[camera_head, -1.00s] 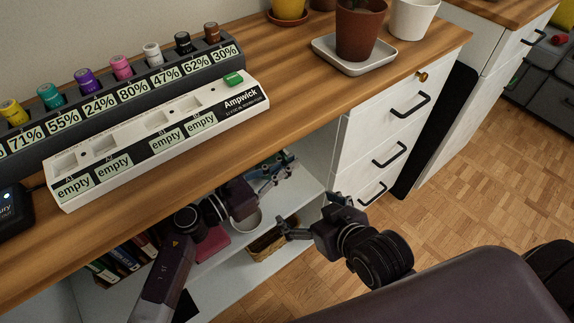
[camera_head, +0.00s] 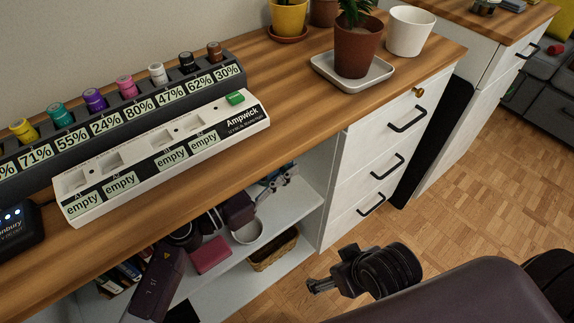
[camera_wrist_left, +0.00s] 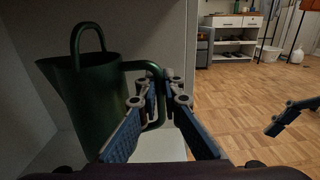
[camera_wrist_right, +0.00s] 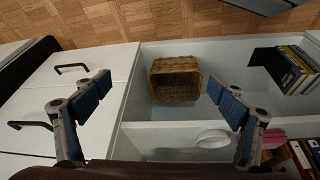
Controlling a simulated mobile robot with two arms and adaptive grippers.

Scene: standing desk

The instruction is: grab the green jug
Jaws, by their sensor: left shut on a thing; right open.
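The dark green jug (camera_wrist_left: 92,90) stands upright on a white shelf in the left wrist view, with a top handle and a side handle. My left gripper (camera_wrist_left: 163,98) is shut on the jug's side handle. In the head view, the left gripper (camera_head: 275,183) reaches into the shelf under the desktop, and the jug is hidden there by the desk. My right gripper (camera_head: 318,287) is outside the shelf, in front of the drawers. It is open and empty in the right wrist view (camera_wrist_right: 165,95).
A wicker basket (camera_wrist_right: 175,80) and a white bowl (camera_wrist_right: 213,139) sit on the shelves. Books (camera_wrist_right: 292,70) stand at one side. The desktop (camera_head: 290,105) above bears a white Ampwick strip (camera_head: 165,155) and potted plants.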

